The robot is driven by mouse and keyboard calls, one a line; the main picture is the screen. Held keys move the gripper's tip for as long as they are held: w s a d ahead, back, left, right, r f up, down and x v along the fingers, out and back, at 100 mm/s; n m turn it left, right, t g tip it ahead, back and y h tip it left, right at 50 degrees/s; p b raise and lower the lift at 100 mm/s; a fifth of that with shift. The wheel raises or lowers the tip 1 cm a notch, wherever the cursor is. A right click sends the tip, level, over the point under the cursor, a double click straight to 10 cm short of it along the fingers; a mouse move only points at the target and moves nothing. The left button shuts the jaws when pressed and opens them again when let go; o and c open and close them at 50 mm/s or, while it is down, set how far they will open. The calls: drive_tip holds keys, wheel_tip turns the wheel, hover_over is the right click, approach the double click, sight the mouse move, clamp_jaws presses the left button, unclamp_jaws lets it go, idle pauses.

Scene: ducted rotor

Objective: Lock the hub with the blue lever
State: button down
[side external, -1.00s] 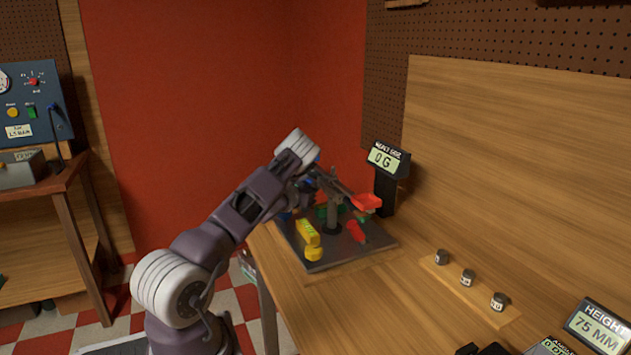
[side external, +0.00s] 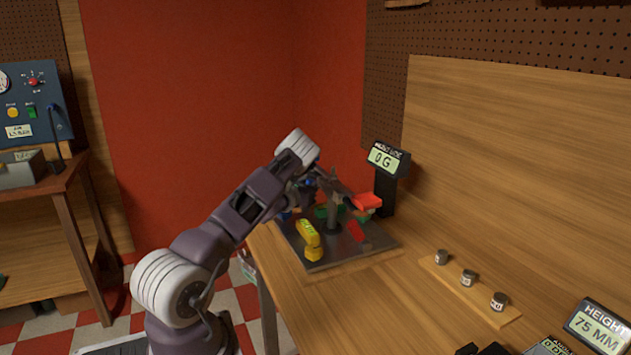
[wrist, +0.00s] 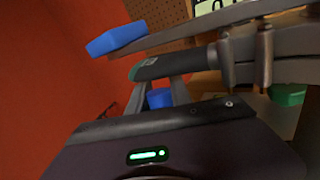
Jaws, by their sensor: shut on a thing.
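In the wrist view, a small blue piece (wrist: 160,98), which looks like the blue lever, sits between the two fingers of my gripper (wrist: 163,92). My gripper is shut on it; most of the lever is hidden. A grey bar of the rotor (wrist: 190,36) crosses above, with a blue block (wrist: 118,38) on its left end. In the side view, the hub post (side external: 333,208) stands on a dark base plate (side external: 330,258), with a red block (side external: 367,201) on an arm at right. My wrist partly hides the hub's left side.
A yellow lever (side external: 309,240) and a red lever (side external: 356,232) stand on the plate's near side; a green part (side external: 321,212) is behind. A display reading 0 G (side external: 384,158) stands close behind the rotor. Several small weights (side external: 468,277) sit on a strip at right.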

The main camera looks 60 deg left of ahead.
drive_tip(key=shift+s+r+n+t+y, duration=0.3)
drive_tip(key=shift+s+n+t, duration=0.1)
drive_tip(key=shift+s+t, duration=0.2)
drive_tip(key=c, duration=1.2)
unclamp_jaws()
drive_tip(key=shift+o, duration=0.2)
drive_tip(key=v, duration=0.7)
